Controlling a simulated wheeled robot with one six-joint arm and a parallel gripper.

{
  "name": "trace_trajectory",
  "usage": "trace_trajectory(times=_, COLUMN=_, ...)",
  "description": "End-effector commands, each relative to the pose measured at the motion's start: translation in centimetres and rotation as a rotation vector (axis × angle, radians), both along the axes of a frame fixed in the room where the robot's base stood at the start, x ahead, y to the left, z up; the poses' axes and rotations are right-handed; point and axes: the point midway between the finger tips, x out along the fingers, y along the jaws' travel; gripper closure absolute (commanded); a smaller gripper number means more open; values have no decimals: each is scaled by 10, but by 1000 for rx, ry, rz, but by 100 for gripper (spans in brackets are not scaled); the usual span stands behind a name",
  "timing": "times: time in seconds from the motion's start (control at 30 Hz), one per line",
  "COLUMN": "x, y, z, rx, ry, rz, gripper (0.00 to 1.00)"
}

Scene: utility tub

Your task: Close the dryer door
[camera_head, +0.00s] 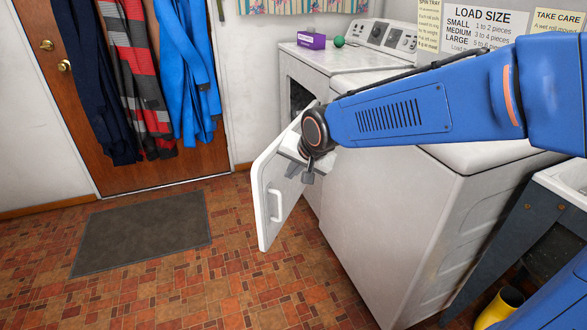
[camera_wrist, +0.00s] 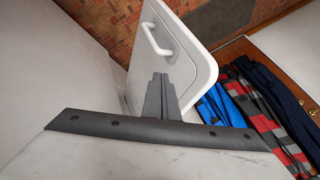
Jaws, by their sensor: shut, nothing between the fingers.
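The white dryer (camera_head: 327,60) stands at the back with its door open, and its dark drum opening (camera_head: 299,97) shows in the front. The white dryer door (camera_head: 268,172) is swung out over the floor, with a white handle (camera_head: 275,206) on the face I see. In the wrist view the door (camera_wrist: 184,75) and its handle (camera_wrist: 157,40) lie just beyond my fingers. My gripper (camera_head: 308,178) is shut and empty, at the upper right part of the door. Its fingers also show in the wrist view (camera_wrist: 158,82). I cannot tell whether they touch the door.
A white washer (camera_head: 390,200) stands right of the door, close to my arm. A purple box (camera_head: 311,41) and a green ball (camera_head: 339,42) sit on the dryer. A grey mat (camera_head: 145,232) lies left on open tile floor. Clothes (camera_head: 140,70) hang on the wooden door.

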Motion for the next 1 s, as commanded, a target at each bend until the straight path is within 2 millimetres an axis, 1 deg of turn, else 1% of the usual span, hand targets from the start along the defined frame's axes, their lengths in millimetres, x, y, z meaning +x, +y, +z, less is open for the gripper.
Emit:
trace_trajectory(times=0.03, x=4, y=2, z=-8, rx=-1, ry=3, rz=0, gripper=100)
trace_trajectory(times=0.1, x=10, y=4, z=-16, rx=-2, ry=4, rz=0, gripper=100)
trace_trajectory(times=0.4, x=33, y=16, z=-49, rx=0, ry=2, rz=0, gripper=100)
trace_trajectory(times=0.5, x=40, y=31, z=-47, rx=-1, ry=0, rz=3, gripper=100)
trace_trajectory(times=0.63, x=46, y=43, z=-46, rx=0, ry=-1, rz=2, gripper=100)
trace_trajectory(times=0.8, x=49, y=49, z=-47, rx=-1, ry=0, rz=0, gripper=100)
trace_trajectory(times=1.0, x=49, y=50, z=-47, rx=-1, ry=0, rz=0, gripper=100)
